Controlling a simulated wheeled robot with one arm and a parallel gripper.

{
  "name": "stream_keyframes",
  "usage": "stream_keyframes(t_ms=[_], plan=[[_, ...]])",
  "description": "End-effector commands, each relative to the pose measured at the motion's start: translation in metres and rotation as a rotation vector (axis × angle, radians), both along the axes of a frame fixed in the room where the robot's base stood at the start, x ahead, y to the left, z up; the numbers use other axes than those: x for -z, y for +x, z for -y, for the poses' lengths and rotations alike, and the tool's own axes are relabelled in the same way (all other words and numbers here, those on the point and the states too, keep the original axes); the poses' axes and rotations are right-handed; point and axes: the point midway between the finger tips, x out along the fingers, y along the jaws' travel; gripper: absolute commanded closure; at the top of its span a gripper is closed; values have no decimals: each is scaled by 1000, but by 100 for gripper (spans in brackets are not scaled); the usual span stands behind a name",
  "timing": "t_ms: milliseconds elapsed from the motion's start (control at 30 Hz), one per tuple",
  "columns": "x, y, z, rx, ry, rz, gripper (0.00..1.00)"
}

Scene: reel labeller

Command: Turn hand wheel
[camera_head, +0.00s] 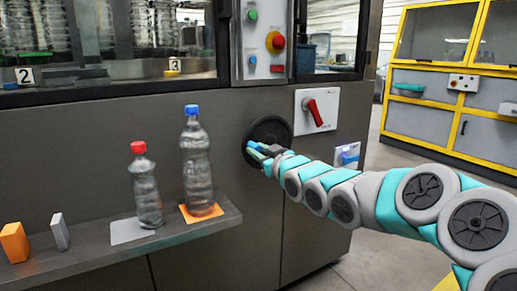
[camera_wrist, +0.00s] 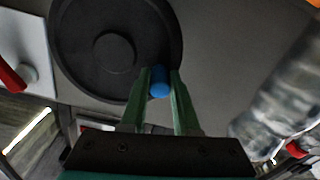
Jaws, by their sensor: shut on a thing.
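The hand wheel (camera_head: 270,127) is a dark round disc on the machine's grey front, right of the bottles. In the wrist view the hand wheel (camera_wrist: 82,50) fills the upper left, with a round hub at its centre. A blue handle knob (camera_wrist: 160,84) stands out near its rim. My gripper (camera_head: 257,150) is at the wheel's lower left edge in the head view. In the wrist view my gripper (camera_wrist: 160,86) has its two green fingers on either side of the blue knob, shut on it.
A bottle with a blue cap (camera_head: 196,168) and one with a red cap (camera_head: 144,188) stand on the shelf (camera_head: 195,232) left of the wheel. A red rotary switch (camera_head: 316,112) is just right of the wheel. A control panel (camera_head: 263,40) with buttons is above.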

Motion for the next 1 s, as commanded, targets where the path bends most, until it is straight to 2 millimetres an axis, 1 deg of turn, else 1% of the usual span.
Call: stream_keyframes(t_ms=[33,100,433,467,700,1000], plan=[[8,-1,-2,-3,-25,2,100],[9,-1,-2,-3,-40,12,100],[4,-1,-2,-3,-43,26,100],[4,-1,-2,-4,-42,26,68],[4,-1,-1,-3,-42,26,41],[4,-2,1,0,-42,26,41]])
